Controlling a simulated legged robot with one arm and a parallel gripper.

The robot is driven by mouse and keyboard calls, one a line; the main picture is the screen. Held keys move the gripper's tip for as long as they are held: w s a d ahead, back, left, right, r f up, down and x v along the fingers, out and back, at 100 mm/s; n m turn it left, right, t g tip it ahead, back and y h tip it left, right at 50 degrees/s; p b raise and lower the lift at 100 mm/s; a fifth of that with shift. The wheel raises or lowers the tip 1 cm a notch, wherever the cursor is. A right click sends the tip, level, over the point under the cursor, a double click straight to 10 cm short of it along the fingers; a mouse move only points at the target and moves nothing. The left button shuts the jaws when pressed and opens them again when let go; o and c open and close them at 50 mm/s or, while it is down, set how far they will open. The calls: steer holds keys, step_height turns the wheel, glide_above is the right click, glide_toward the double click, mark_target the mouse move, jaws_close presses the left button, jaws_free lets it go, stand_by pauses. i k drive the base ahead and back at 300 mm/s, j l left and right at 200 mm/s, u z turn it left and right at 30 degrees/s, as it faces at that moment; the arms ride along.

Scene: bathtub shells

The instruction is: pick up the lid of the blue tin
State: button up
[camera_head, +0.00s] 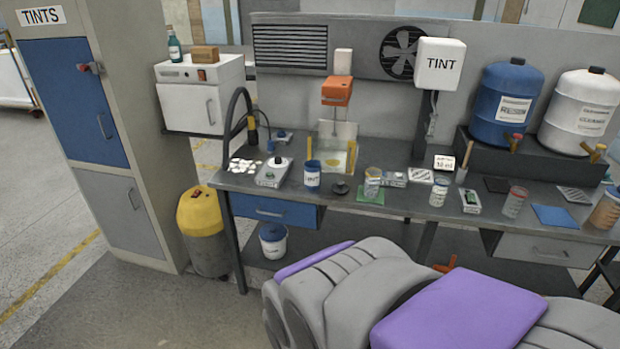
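A small blue tin (312,178) with a white label stands upright on the grey workbench, left of the middle. Its top is too small to tell whether a lid sits on it. A small dark round piece (340,188) lies on the bench just right of the tin; it could be a lid, but I cannot tell. My gripper is not in view; only purple and grey parts of my own body show at the bottom, in front of the bench and apart from the tin.
A small scale (272,173) is left of the tin, and a clear guard (337,148) stands behind. A glass jar (372,182) stands on a green mat (369,195) to the right. A yellow-lidded bin (203,230) stands on the floor left of the workbench (400,203). Floor at lower left is clear.

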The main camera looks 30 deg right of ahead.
mark_target(339, 187)
steer(key=i+l+z, duration=0.2)
steer(key=i+l, duration=0.5)
steer(key=i+l+z, duration=0.2)
steer(key=i+l, duration=0.4)
steer(key=i, duration=0.1)
